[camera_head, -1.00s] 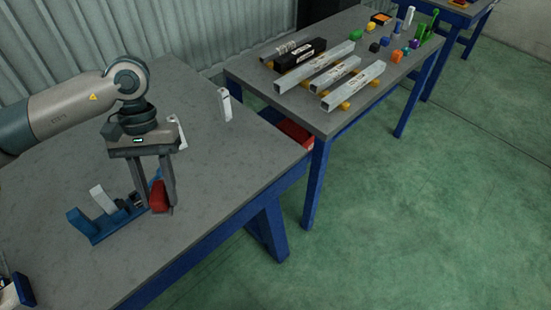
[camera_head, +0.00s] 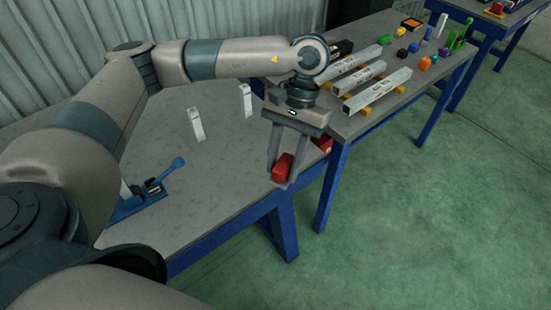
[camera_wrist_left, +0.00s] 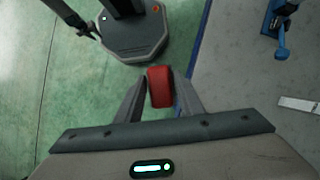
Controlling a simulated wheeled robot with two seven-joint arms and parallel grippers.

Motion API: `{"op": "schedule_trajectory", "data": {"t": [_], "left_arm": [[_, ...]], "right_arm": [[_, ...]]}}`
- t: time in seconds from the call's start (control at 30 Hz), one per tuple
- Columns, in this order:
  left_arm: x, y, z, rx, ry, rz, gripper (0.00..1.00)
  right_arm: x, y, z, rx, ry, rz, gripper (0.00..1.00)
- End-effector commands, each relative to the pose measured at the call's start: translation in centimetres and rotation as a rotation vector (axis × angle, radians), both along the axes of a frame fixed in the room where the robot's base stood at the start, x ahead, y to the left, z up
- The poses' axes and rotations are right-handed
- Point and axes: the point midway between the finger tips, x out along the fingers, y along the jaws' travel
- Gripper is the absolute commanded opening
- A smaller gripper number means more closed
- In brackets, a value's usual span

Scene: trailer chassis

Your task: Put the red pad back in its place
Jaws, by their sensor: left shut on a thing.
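My left gripper (camera_head: 281,170) is shut on the red pad (camera_head: 282,168). In the head view they are seen against the right edge of the grey workbench (camera_head: 215,190). In the left wrist view the red pad (camera_wrist_left: 160,87) sits between the two fingertips, with green floor behind it and the bench edge to its right. A blue fixture (camera_head: 150,195) with a round-ended lever stands at the left of the bench, partly hidden by my arm. It also shows at the top right of the left wrist view (camera_wrist_left: 281,30).
Another red thing (camera_head: 322,143) shows just behind the gripper, partly hidden. A second table (camera_head: 400,98) holds metal bars and several small coloured parts. Green floor (camera_head: 420,220) is open at the right.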

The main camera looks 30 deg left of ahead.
Motion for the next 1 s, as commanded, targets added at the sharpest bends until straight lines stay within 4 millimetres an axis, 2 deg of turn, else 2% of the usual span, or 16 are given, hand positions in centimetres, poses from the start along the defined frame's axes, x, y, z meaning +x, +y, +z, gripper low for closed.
{"op": "schedule_trajectory", "data": {"t": [0.33, 0.37, 0.5, 0.57, 0.77, 1.0], "left_arm": [[0.0, 0.0, 0.0, 0.000, 0.000, 0.000, 0.00], [0.0, 0.0, 0.0, 0.000, 0.000, 0.000, 0.00], [0.3, 0.0, -0.2, 0.000, 0.001, 0.024, 0.00], [0.9, -0.1, -0.4, 0.000, 0.002, 0.062, 0.00], [4.6, -0.2, -2.1, 0.002, 0.012, 0.361, 0.00], [10.6, 1.8, -4.9, 0.005, 0.025, 0.880, 0.00]], "right_arm": [[0.4, -0.4, 0.0, -0.004, -0.004, 0.002, 0.31], [0.4, -0.5, 0.0, -0.004, -0.004, 0.002, 0.34], [0.4, -0.5, -0.1, -0.004, -0.005, 0.002, 0.67], [0.4, -0.4, -0.3, -0.004, -0.006, 0.002, 0.78], [1.3, -0.2, -1.1, 0.002, -0.029, 0.002, 0.78], [4.0, 1.0, -1.9, 0.020, -0.086, 0.004, 0.78]]}}
